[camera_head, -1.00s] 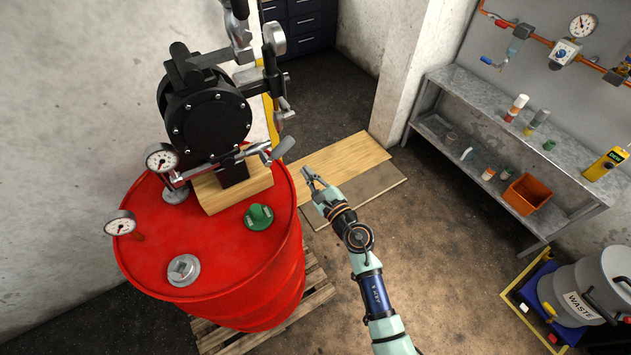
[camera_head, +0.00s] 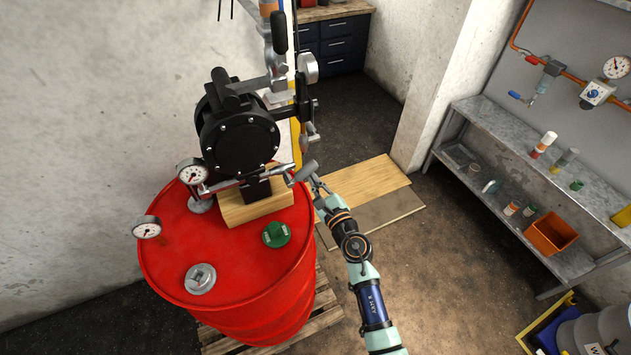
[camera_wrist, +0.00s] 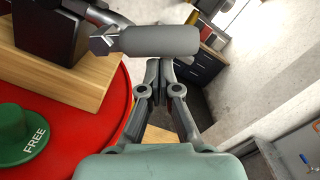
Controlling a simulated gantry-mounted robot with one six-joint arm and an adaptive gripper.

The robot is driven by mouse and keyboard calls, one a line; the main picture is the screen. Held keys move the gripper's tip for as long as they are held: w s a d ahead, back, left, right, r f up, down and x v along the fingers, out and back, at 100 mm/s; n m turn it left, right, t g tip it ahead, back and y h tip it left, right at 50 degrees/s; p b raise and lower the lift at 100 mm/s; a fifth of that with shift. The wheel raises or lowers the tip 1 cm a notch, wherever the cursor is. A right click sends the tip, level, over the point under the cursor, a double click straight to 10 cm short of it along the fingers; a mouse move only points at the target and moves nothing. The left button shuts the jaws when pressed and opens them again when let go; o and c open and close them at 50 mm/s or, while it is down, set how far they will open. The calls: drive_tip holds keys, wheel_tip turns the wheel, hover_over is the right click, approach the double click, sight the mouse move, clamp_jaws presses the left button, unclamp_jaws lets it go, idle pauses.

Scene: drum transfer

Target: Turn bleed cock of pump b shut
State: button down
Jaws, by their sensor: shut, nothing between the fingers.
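The black pump (camera_head: 240,140) stands on a wooden block (camera_head: 262,207) on top of the red drum (camera_head: 180,245). No pump letter is readable. A thin pipe runs along the pump's lower front and ends at the right in a grey cylindrical handle (camera_head: 306,170), which I take for the bleed cock. The handle also shows in the wrist view (camera_wrist: 160,40), lying crosswise just beyond my fingertips. My gripper (camera_head: 316,183) is shut and empty, close to the handle's underside. In the wrist view its fingers (camera_wrist: 158,72) overlap the handle's lower edge; I cannot tell whether they touch.
More pipework with a lever (camera_head: 310,120) rises beside the pump.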

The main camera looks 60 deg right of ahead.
sight(310, 172)
drive_tip(key=shift+r+n, duration=0.35)
drive_tip(key=shift+n, duration=0.25)
drive_tip(key=n, duration=0.1)
drive_tip(key=r+n+p, duration=0.1)
drive_tip(key=r+n, duration=0.1)
drive_tip(key=n, duration=0.1)
drive_tip(key=shift+w+a+r, duration=0.2)
drive_tip(key=shift+w+a, duration=0.05)
drive_tip(key=shift+a, duration=0.05)
drive_tip(key=n, duration=0.1)
drive_tip(key=w+a+r+n+p, duration=0.1)
drive_tip(key=n, duration=0.1)
drive_tip(key=a+r+n+p, duration=0.1)
drive_tip(key=n, duration=0.1)
drive_tip(key=shift+w+y, duration=0.25)
drive_tip(key=shift+y, duration=0.05)
drive_tip(key=shift+w, duration=0.1)
